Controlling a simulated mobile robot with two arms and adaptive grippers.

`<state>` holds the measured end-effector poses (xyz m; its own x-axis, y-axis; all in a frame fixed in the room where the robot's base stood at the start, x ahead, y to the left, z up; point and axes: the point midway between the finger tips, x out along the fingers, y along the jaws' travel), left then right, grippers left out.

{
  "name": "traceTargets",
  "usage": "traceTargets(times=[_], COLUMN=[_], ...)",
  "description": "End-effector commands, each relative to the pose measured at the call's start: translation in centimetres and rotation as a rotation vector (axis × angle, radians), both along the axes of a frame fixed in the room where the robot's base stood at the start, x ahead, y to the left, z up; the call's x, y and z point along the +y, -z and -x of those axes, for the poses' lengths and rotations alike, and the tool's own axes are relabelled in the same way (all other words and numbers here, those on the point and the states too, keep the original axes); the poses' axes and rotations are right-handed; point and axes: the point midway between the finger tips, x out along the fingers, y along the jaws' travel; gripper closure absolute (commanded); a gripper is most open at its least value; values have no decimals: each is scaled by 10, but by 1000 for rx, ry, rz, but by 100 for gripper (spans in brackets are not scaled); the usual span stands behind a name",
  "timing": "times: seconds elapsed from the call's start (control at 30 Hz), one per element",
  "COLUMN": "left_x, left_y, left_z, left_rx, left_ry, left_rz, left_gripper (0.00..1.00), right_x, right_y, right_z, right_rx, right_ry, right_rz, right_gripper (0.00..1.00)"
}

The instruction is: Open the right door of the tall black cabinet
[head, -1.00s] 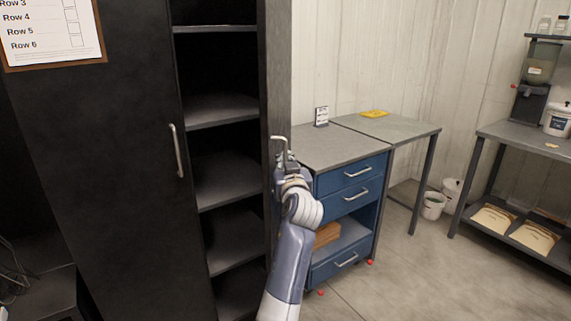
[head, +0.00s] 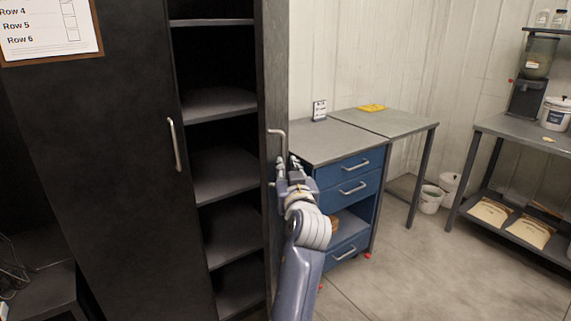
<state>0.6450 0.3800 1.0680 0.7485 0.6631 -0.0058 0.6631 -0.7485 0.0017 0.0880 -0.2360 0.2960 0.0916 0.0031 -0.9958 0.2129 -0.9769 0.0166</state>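The tall black cabinet (head: 220,105) stands at the left with its shelves exposed. Its left door (head: 110,130) is shut and has a vertical metal handle (head: 174,145). Its right door (head: 274,60) is swung wide open and seen nearly edge-on. Whether a finger touches the handle cannot be told.
A workbench (head: 530,132) stands at the right. The floor (head: 410,265) between is clear.

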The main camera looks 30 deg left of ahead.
Motion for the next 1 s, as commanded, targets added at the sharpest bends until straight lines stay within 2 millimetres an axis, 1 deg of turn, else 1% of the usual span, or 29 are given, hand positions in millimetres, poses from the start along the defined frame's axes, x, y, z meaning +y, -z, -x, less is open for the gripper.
traceTargets(times=[0.1, 0.3, 0.33, 0.4, 0.47, 0.57, 0.67, 0.7, 0.77, 0.8, 0.87, 0.9, 0.97, 1.0], left_x=[-3, -3, -3, -3, -4, -7, -17, -24, -36, -45, -60, -71, -87, -98], left_y=[0, 0, 0, 3, 14, 52, 109, 135, 173, 198, 234, 258, 292, 315], left_z=[4, 4, 4, 5, 8, 22, 47, 60, 81, 96, 121, 137, 164, 183], left_rx=[-1, -1, 0, 6, 28, 108, 241, 305, 407, 474, 579, 649, 752, 820], left_ry=[0, 0, 0, 1, 8, 32, 86, 115, 167, 205, 263, 306, 370, 414], left_rz=[1, -1, 0, 2, 8, 29, 64, 79, 103, 119, 140, 154, 175, 187], left_gripper=[82, 82, 87, 100, 100, 100, 100, 100, 100, 100, 100, 100, 100, 100], right_x=[1, 1, 1, 1, 1, 1, 1, 1, 1, 1, 1, 1, 1, 1], right_y=[0, 0, 0, 0, 0, 0, 0, 0, 0, 0, 0, 0, 0, 0], right_z=[0, 0, 0, 0, 0, 0, 0, 0, 0, 0, 0, 0, 0, 0], right_rx=[0, 0, 0, 0, 0, 0, 0, 0, 0, 0, 0, 0, 0, 0], right_ry=[0, 0, 0, 0, 0, 0, 0, 0, 0, 0, 0, 1, 1, 1], right_rz=[-1, -1, -1, -1, -1, -1, -1, -1, -1, -1, -1, -1, -2, -2], right_gripper=[60, 60, 60, 60, 60, 60, 60, 60, 60, 60, 60, 60, 60, 60])
